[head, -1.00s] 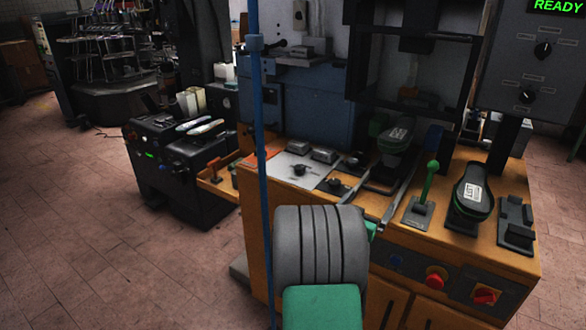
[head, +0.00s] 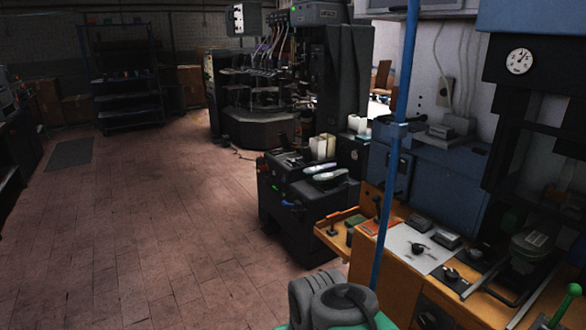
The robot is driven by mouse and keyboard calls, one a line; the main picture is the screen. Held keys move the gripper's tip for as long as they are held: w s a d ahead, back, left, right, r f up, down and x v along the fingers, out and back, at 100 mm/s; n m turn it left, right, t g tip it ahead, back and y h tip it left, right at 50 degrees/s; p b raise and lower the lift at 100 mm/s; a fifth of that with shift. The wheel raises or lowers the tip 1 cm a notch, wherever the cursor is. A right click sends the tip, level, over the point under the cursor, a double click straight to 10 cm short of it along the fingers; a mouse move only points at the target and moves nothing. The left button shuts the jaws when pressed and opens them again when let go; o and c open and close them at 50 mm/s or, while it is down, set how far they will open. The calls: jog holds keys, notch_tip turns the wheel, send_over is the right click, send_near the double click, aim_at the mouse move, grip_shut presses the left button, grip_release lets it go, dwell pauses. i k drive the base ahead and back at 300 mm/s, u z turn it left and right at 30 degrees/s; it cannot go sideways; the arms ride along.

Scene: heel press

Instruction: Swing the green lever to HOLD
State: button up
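The green lever (head: 562,309) stands at the lower right corner of the head view. Its round knob and upper shaft show; its base is cut off by the bottom edge. No HOLD mark can be read. My arm's grey and green links show at the bottom middle, left of the lever and apart from it in the picture. My gripper is not visible.
A black machine (head: 300,205) stands at centre. The tiled floor (head: 150,230) at left is open.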

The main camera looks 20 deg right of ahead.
aim_at(573, 289)
jog(key=z, duration=0.5)
jog(key=k, duration=1.2)
jog(key=z, duration=1.4)
jog(key=i, duration=1.15)
jog(key=u, duration=0.35)
jog(key=k, duration=1.3)
jog(key=u, duration=0.3)
jog(key=i, duration=0.85)
jog(key=u, duration=0.45)
